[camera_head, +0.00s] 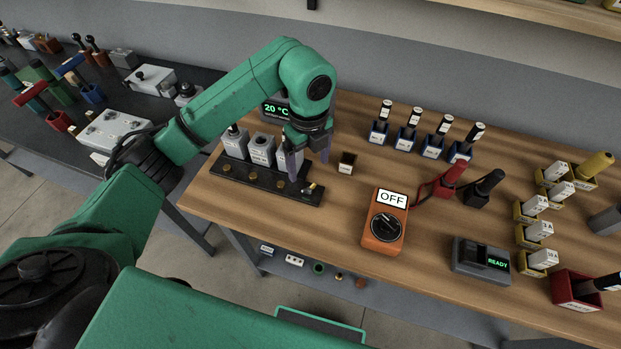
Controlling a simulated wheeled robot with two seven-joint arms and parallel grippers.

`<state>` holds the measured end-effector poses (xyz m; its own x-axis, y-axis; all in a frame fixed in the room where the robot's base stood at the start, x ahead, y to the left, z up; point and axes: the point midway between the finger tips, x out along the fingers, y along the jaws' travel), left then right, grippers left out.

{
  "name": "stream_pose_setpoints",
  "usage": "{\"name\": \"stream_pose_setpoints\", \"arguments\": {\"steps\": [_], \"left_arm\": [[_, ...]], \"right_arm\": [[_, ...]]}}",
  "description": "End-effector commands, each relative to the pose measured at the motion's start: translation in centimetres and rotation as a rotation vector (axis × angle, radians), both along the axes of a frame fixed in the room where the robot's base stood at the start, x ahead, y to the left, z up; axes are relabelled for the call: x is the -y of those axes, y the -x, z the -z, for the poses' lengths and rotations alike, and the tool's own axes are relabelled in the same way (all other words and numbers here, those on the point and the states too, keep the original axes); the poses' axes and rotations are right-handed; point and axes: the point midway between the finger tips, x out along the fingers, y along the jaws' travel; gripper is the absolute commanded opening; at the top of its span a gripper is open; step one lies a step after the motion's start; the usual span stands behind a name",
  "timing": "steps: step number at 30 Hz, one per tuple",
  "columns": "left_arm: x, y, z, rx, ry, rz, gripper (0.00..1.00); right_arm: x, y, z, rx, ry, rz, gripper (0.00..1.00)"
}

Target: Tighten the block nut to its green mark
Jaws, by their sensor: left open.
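A black terminal rail (262,180) lies near the left end of the wooden bench, with several brass round pieces along its front. At its right end is a small brass and pale fitting (311,189), which may be the block nut. It is too small to tell, and I cannot make out a green mark on it. My left gripper (307,160) points down above and behind the rail's right end, its two fingers apart with nothing visible between them. The fitting shows just in front of the fingers; I cannot tell whether they touch it. My right gripper is not in view.
Grey blocks (262,150) stand behind the rail, beside a "20 °C" display (275,110). A small dark box (346,163) is close right of the gripper. An orange meter reading OFF (385,220) stands farther right. Bare wood lies between rail and meter.

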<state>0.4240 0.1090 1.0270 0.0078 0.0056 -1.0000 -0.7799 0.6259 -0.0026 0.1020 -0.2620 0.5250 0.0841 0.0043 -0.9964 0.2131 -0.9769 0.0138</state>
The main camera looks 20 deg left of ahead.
Motion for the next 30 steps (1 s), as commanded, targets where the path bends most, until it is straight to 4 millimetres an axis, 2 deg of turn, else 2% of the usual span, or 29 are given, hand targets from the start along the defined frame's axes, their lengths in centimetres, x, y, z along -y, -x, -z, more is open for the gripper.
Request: {"name": "stream_pose_setpoints", "arguments": {"steps": [1,4,9,13,20,21,23,27,30], "left_arm": [[-0.1,0.2,1.0,-0.008,-0.001,0.0,0.9],[0.0,0.1,3.7,-0.006,0.001,0.0,0.9],[0.0,0.0,7.5,-0.005,0.003,0.0,0.9],[0.0,0.0,8.9,-0.001,0.003,0.001,0.9],[0.0,-0.1,9.2,-0.001,0.003,0.001,0.9],[0.0,-0.1,9.2,0.0,0.004,0.001,0.82],[0.0,-0.1,9.2,0.0,0.004,0.001,0.59],[0.0,-0.1,9.1,0.0,0.003,0.001,0.06],[0.0,-0.1,9.1,0.0,0.003,0.002,0.04]], "right_arm": [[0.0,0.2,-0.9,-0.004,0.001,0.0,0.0],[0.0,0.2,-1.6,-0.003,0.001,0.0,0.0],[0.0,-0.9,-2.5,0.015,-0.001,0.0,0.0],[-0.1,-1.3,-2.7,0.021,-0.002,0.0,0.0],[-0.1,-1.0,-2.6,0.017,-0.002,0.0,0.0],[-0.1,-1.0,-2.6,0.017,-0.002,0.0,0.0],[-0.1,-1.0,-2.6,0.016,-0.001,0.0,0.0],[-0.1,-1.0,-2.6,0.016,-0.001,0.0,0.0],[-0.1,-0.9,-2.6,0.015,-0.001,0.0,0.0]]}}
